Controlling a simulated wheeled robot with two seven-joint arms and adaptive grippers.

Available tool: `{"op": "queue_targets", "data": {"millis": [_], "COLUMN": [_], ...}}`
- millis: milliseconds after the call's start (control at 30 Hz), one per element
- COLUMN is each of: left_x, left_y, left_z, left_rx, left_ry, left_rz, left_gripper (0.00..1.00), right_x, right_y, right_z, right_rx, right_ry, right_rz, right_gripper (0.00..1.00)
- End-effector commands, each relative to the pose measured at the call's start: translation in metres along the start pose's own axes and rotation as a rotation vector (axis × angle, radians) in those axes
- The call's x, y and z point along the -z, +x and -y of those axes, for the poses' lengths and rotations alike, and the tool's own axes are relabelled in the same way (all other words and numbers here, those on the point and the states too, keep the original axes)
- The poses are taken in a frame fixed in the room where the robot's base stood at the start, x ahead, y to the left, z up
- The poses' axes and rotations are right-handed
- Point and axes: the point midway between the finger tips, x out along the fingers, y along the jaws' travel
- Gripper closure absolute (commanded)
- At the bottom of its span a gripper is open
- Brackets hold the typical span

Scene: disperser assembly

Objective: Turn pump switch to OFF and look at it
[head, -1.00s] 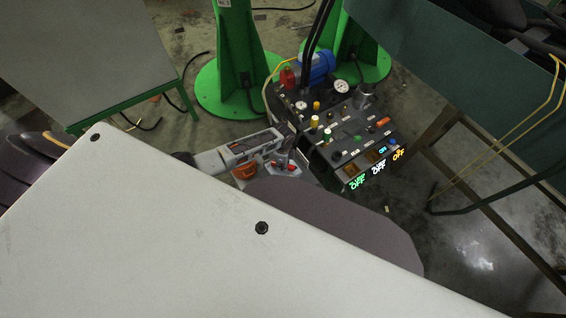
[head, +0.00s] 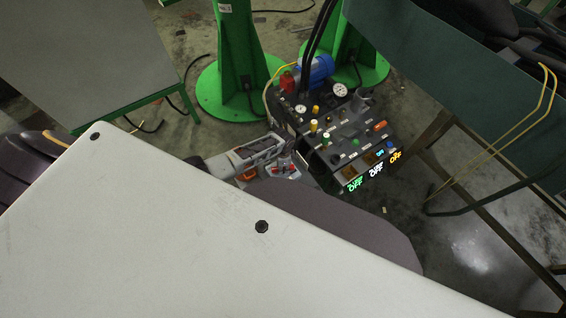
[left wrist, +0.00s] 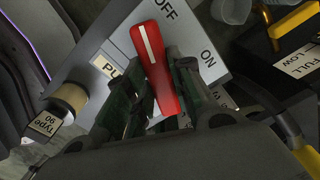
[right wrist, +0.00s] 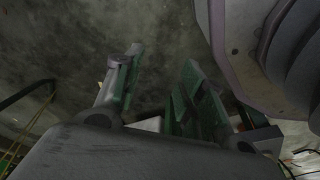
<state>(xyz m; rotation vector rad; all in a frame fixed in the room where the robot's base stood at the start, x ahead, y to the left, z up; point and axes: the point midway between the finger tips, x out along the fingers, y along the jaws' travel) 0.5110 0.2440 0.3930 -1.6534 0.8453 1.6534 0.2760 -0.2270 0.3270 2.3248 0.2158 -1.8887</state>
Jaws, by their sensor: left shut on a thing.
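The red pump switch (left wrist: 153,62) with a white stripe sits on a grey plate (left wrist: 88,70) in the left wrist view. Its striped end points up, close to the OFF lettering and away from ON. A partly covered label beside it begins with "PU". My left gripper (left wrist: 158,98) has its green-padded fingers on both sides of the switch and is shut on it. In the head view my left gripper (head: 285,152) is at the left side of the control box (head: 345,135), and the switch cannot be made out there. My right gripper (right wrist: 160,85) is open and empty.
Lit OFF signs (head: 376,171) show on the box front. A blue motor (head: 317,69) and gauges are on top. Green posts (head: 240,60) stand behind. A yellow-handled part marked FULL FLOW (left wrist: 297,62) and a "Type 90" knob (left wrist: 70,98) flank the switch.

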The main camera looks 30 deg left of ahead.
Motion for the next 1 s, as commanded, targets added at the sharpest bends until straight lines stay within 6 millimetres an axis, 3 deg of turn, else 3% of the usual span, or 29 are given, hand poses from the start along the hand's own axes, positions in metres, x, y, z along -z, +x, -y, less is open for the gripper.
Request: {"op": "queue_targets", "data": {"millis": [600, 1000], "left_x": [-0.001, -0.001], "left_y": [-0.001, 0.000], "left_z": [0.000, 0.000], "left_rx": [-0.001, 0.000], "left_ry": [-0.340, -0.429], "left_rz": [0.004, 0.003], "left_gripper": [1.00, 1.00], "right_x": [-0.044, -0.053], "right_y": [0.032, 0.036], "right_z": [-0.019, -0.023], "right_rx": [-0.025, -0.029], "right_ry": [0.000, -0.001], "right_rz": [-0.025, -0.027], "right_gripper": [0.60, 0.60]}}
